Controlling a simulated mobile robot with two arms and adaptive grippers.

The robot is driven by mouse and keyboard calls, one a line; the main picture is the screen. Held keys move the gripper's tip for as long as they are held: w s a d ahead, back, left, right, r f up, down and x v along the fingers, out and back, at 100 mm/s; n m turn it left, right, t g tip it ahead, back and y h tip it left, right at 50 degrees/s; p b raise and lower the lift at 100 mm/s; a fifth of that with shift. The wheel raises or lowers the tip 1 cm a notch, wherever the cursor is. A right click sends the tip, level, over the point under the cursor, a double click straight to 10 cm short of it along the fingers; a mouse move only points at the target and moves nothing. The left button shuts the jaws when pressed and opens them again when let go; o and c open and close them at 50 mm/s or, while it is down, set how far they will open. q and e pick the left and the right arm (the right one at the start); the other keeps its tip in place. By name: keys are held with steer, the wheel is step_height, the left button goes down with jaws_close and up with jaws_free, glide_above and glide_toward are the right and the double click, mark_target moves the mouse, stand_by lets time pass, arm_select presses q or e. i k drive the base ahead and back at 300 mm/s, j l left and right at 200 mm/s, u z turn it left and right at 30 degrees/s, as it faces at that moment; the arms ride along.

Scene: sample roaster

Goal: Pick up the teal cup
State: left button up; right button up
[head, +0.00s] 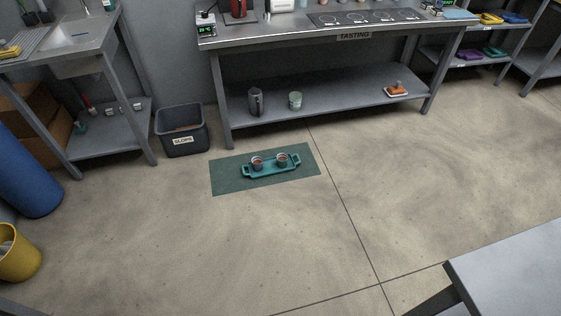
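No cup stands out clearly as teal. A teal tray (271,172) with a handle at each end lies on a dark green mat on the floor. On it stand a left cup (257,162) and a right cup (282,160), both upright with something brownish inside. They are too small for me to tell their colours surely. A pale greenish cup or tin (295,100) stands on the lower shelf of the tasting table. Neither of my grippers is in view.
The tasting table (225,42) stands behind the mat (228,183). A grey slops bin (181,130) is left of it, and a yellow bucket (18,255) is at the far left. A grey table corner (515,270) fills the lower right. The floor around the mat is clear.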

mark_target(282, 158)
steer(key=i+l+u, duration=0.1)
steer(key=i, duration=0.5)
steer(key=i+l+u, duration=0.15)
steer(key=i, duration=0.45)
